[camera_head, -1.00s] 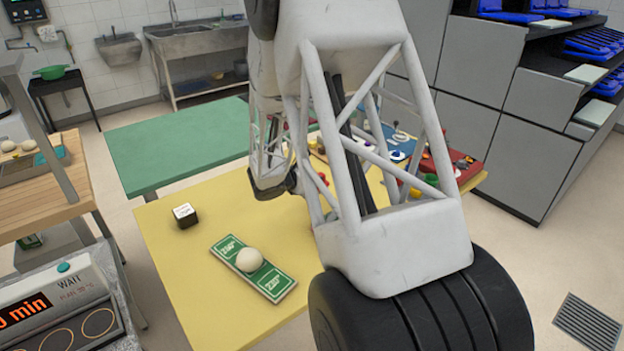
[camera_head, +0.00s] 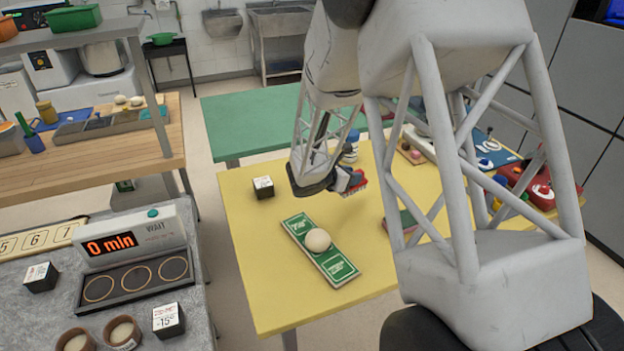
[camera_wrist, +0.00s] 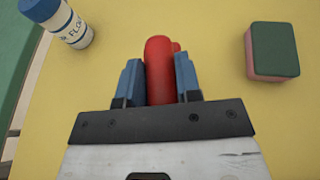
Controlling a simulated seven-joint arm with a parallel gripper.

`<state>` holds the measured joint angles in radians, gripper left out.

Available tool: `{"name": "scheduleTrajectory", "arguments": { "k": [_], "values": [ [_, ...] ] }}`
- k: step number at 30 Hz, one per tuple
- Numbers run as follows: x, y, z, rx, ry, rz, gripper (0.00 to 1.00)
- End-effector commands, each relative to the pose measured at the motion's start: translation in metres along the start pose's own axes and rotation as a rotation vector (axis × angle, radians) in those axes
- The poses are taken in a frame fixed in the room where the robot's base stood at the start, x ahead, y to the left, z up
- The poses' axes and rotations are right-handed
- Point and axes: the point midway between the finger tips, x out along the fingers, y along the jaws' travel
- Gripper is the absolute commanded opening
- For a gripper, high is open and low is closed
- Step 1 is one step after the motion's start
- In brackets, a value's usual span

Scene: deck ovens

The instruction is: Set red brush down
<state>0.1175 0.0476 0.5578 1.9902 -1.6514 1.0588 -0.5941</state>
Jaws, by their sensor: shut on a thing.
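The red brush (camera_wrist: 158,70) is between the two blue fingers of my gripper (camera_wrist: 160,82) in the wrist view, and the gripper is shut on it. In the head view my gripper (camera_head: 350,182) is over the yellow table (camera_head: 270,285), with red bristles of the brush (camera_head: 356,185) at its right side. The arm partly hides it there. I cannot tell the exact height of the brush above the table.
A green board (camera_head: 300,228) with a pale dough ball (camera_head: 318,240) lies in front of the gripper. A small black-and-white cube (camera_head: 263,187) stands left. In the wrist view, a flour shaker (camera_wrist: 57,22) is upper left and a green-and-pink sponge (camera_wrist: 272,52) right.

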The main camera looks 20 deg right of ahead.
Motion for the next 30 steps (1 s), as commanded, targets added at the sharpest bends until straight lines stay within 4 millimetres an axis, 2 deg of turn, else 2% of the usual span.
{"name": "scheduleTrajectory", "arguments": {
  "k": [1,6,13,19,30],
  "values": [
    [-0.011,0.005,-0.004,-0.007,0.0,0.019,0.05],
    [-0.044,0.017,-0.017,-0.03,-0.001,0.074,0.05],
    [-0.076,0.026,-0.031,-0.054,-0.001,0.129,0.05],
    [-0.088,0.029,-0.035,-0.061,-0.001,0.149,0.05],
    [-0.09,0.03,-0.036,-0.063,-0.001,0.152,0.05]
  ]
}}
